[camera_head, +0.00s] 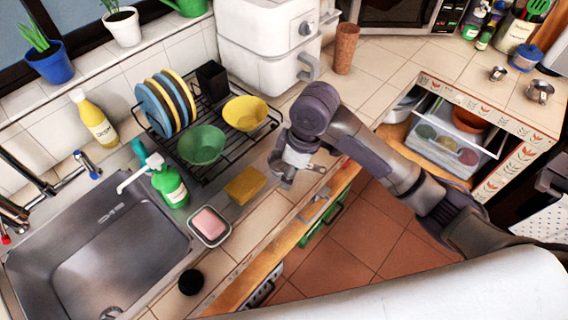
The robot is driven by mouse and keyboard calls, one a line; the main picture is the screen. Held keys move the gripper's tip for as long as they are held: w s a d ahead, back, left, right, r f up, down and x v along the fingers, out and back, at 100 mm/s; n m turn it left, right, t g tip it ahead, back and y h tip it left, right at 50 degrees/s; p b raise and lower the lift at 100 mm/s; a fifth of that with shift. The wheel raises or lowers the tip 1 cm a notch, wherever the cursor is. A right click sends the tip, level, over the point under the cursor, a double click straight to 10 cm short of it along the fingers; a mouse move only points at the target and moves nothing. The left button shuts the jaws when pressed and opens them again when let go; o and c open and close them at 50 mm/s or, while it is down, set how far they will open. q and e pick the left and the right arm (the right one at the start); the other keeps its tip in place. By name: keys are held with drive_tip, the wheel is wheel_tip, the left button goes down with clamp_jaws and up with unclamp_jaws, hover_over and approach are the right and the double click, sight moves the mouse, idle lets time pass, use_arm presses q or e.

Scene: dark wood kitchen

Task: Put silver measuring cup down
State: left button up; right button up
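My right arm reaches in from the right, and its gripper (288,181) points down at the front edge of the counter, beside the dish rack. The fingers are small and partly hidden by the wrist. A silver piece (297,157) shows at the gripper, with a thin flat part (318,168) to its right. I cannot tell whether this is the measuring cup or part of the gripper. Two small silver cups, one farther back (498,73) and one nearer (540,92), stand on the right counter, away from the gripper. My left gripper is not in view.
The black dish rack (222,152) holds plates, a green bowl (201,145) and a yellow bowl (245,112). An open drawer (441,143) is at right.

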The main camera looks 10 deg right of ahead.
drive_tip(key=w+d+r+h, duration=0.2)
drive_tip(key=w+d+r, duration=0.3)
drive_tip(key=w+r, duration=0.15)
drive_tip(key=shift+g, duration=0.4)
drive_tip(key=f, duration=0.2)
drive_tip(key=f+p, duration=0.1)
drive_tip(key=f, duration=0.2)
drive_tip(key=s+f, duration=0.1)
drive_tip(key=f, duration=0.1)
drive_tip(key=shift+f, duration=0.4)
wheel_tip(320, 180, down, 5)
drive_tip(key=shift+r+p, duration=0.1)
drive_tip(key=shift+p, duration=1.15)
drive_tip(key=shift+f, duration=0.35)
clamp_jaws()
